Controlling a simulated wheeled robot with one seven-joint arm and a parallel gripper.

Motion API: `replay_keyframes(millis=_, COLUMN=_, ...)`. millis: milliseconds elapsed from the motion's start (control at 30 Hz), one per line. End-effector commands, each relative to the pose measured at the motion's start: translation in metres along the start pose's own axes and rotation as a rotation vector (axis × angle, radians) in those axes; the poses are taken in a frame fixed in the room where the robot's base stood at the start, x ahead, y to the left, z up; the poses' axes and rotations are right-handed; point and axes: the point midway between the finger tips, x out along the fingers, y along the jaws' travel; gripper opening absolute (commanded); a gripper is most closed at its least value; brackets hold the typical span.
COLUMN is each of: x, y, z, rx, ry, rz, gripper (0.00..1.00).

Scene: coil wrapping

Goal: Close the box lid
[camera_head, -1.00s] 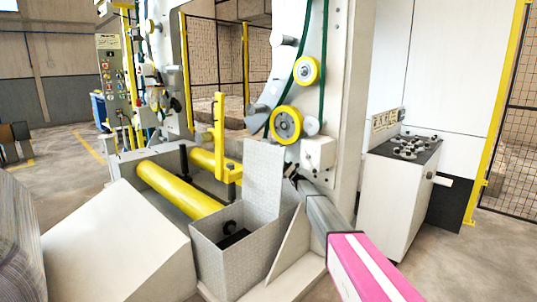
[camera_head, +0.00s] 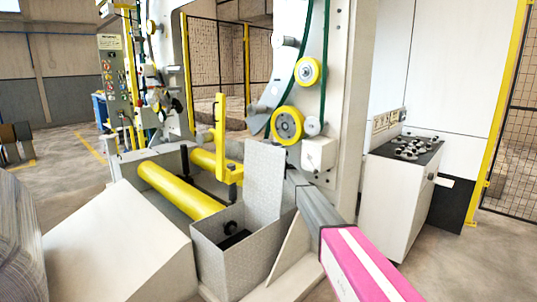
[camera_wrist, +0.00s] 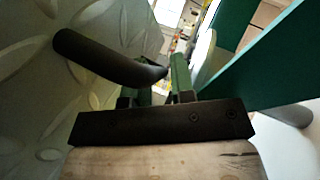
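The box (camera_head: 238,262) is a grey diamond-plate box at the lower middle of the head view. Its lid (camera_head: 264,178) stands upright, so the box is open; dark contents show inside. My pink and grey arm comes in from the lower right, and its end goes behind the lid, so my gripper is hidden in the head view. In the wrist view, my gripper (camera_wrist: 160,88) has a gap between its fingers. The lid's patterned face (camera_wrist: 40,100) fills the left side. A black curved bar (camera_wrist: 110,60) crosses close in front of the left finger; contact is unclear.
The machine's white column with yellow rollers (camera_head: 287,124) stands just behind the lid. A yellow roller (camera_head: 178,190) and a sloped white cover (camera_head: 110,250) lie left of the box. A white cabinet (camera_head: 400,200) stands to the right. Green panels (camera_wrist: 265,65) are close in the wrist view.

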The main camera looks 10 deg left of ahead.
Motion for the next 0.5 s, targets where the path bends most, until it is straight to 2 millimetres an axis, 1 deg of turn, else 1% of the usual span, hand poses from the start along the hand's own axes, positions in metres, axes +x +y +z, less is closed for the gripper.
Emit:
replay_keyframes(millis=100, x=-0.0003, y=0.0, z=0.0, rx=0.0, ry=0.0, rz=0.0, gripper=0.23)
replay_keyframes(millis=133, x=-0.0003, y=0.0, z=0.0, rx=0.0, ry=0.0, rz=0.0, gripper=0.2)
replay_keyframes(millis=200, x=-0.0005, y=0.0, z=0.0, rx=0.0, ry=0.0, rz=0.0, gripper=0.0)
replay_keyframes(millis=367, x=-0.0005, y=0.0003, z=0.0002, rx=-0.001, ry=0.0, rz=0.001, gripper=0.0)
replay_keyframes(millis=500, x=0.0017, y=0.0046, z=0.0032, rx=-0.009, ry=-0.001, rz=0.01, gripper=0.0)
